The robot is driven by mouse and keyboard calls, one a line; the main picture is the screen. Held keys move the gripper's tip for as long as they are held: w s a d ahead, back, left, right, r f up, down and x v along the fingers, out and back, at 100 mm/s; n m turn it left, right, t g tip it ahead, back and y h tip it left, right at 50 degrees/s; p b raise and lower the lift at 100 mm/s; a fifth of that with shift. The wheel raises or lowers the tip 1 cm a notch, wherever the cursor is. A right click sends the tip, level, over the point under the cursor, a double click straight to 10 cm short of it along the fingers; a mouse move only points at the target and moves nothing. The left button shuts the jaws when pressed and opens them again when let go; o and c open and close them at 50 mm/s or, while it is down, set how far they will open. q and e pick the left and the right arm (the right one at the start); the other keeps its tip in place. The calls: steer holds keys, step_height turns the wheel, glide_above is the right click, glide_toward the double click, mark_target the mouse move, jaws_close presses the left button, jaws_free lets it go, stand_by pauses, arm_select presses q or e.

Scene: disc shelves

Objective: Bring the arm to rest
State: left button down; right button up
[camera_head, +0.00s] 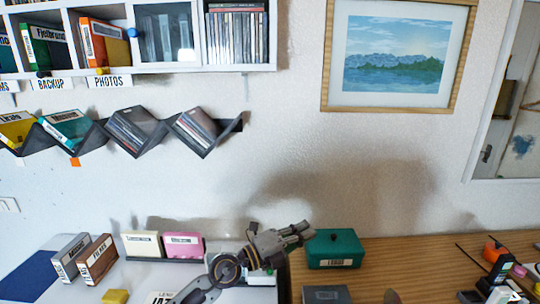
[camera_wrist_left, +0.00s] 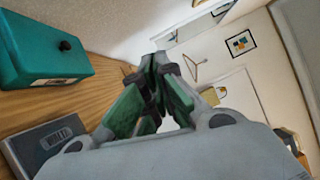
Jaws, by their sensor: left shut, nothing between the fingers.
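My left arm comes in from the bottom left in the head view. Its gripper (camera_head: 303,232) is over the meeting line of the white surface and the wooden top, just left of a green box with a dark knob (camera_head: 334,248). In the left wrist view the gripper (camera_wrist_left: 155,62) has its fingers together, with nothing between them. The green box (camera_wrist_left: 45,55) shows at the upper left there, apart from the fingers. My right gripper is not clearly in view.
A dark case (camera_head: 326,295) lies on the wooden top (camera_head: 400,262). Cream (camera_head: 142,244) and pink (camera_head: 183,245) cases stand behind my arm. A wavy shelf (camera_head: 90,130) and a white cubby shelf (camera_head: 180,69) hang above. Clutter (camera_head: 495,270) lies at the right.

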arm_select(q)
steer(key=w+a+r+n+t+y, duration=0.25)
steer(key=a+n+t+y, duration=0.85)
steer(key=a+n, duration=0.55)
steer(key=s+a+f+n+g+y, duration=0.35)
steer(key=a+f+n, duration=0.25)
steer(key=f, duration=0.2)
steer(key=s+a+f+n+g+y, duration=0.2)
steer(key=a+f+n+y, duration=0.35)
steer(key=a+f, duration=0.2)
steer(key=s+a+f+n+g+h, duration=0.1)
steer(key=s+f+g+h, duration=0.1)
steer(key=s+f+g, duration=0.55)
steer(key=s+f+n+g+h, duration=0.1)
steer(key=s+f+g, duration=0.2)
steer(key=s+f, duration=0.85)
steer(key=s+f+g, duration=0.1)
steer(key=s+f, duration=0.2)
steer(key=f, duration=1.2)
steer(key=s+f+g, duration=0.1)
steer(key=s+f, duration=0.2)
steer(key=f, duration=1.1)
steer(key=s+a+f, duration=0.2)
steer(key=s+f, duration=0.8)
steer(key=s+a+f, duration=0.3)
steer(key=s+f, duration=0.7)
steer(key=s, duration=0.1)
steer(key=shift+s+a+g, duration=0.25)
steer(key=shift+g, duration=0.05)
